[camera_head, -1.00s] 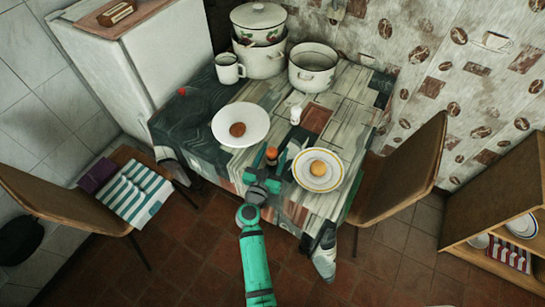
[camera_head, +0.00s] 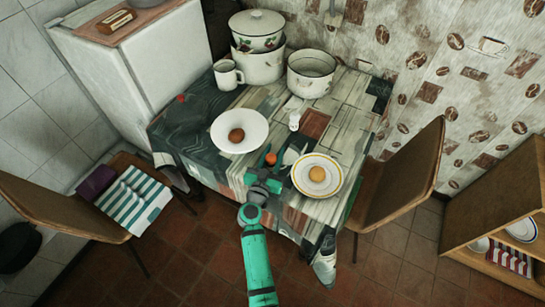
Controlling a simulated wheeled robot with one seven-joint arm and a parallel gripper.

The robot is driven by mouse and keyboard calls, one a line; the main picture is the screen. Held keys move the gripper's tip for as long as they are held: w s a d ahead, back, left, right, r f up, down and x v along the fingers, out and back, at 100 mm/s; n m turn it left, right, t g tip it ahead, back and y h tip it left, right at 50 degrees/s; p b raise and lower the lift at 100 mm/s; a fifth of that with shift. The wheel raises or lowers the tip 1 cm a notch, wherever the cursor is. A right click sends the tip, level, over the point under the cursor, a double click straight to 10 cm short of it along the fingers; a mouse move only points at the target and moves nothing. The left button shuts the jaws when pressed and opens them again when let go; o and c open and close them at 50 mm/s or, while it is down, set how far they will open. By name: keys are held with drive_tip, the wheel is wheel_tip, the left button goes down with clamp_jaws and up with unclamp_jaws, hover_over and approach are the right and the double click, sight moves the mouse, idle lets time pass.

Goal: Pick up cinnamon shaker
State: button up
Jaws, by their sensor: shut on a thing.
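My gripper (camera_head: 265,178) is at the front edge of the table, low in the middle of the view. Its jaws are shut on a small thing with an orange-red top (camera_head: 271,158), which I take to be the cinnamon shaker. Most of its body is hidden by the gripper, and I cannot tell whether it touches the table. A small white shaker (camera_head: 294,121) stands farther back on the table, apart from my gripper.
A white plate with a brown round item (camera_head: 236,135) lies to the left. A rimmed plate (camera_head: 332,187) with an orange round item is close on the right. Pots (camera_head: 311,82) and a mug (camera_head: 228,75) stand at the back. Chairs (camera_head: 405,180) flank the table (camera_head: 345,110).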

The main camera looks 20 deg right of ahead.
sight(275, 160)
drive_tip(key=shift+r, duration=0.55)
drive_tip(key=s+r, duration=0.1)
drive_tip(key=r, duration=0.1)
drive_tip(key=s+a+r, duration=0.1)
drive_tip(key=s+r, duration=0.1)
drive_tip(key=r, duration=0.1)
drive_tip(key=s+r, duration=0.1)
drive_tip(key=r, duration=0.2)
drive_tip(key=shift+s+a, duration=0.35)
drive_tip(key=shift+s, duration=0.05)
drive_tip(key=s+a+r, duration=0.2)
drive_tip(key=s+r, duration=0.1)
drive_tip(key=s, duration=0.4)
drive_tip(key=w+d+m+g+h, duration=0.25)
drive_tip(key=d+m, duration=0.65)
drive_tip(key=m, duration=0.6)
drive_tip(key=w+d+m+g+h, duration=0.1)
drive_tip(key=d+m+h, duration=0.2)
drive_tip(key=d+m, duration=0.85)
drive_tip(key=a+f+m, duration=0.3)
drive_tip(key=f+m, duration=0.1)
drive_tip(key=f, duration=0.2)
drive_tip(key=shift+a, duration=0.15)
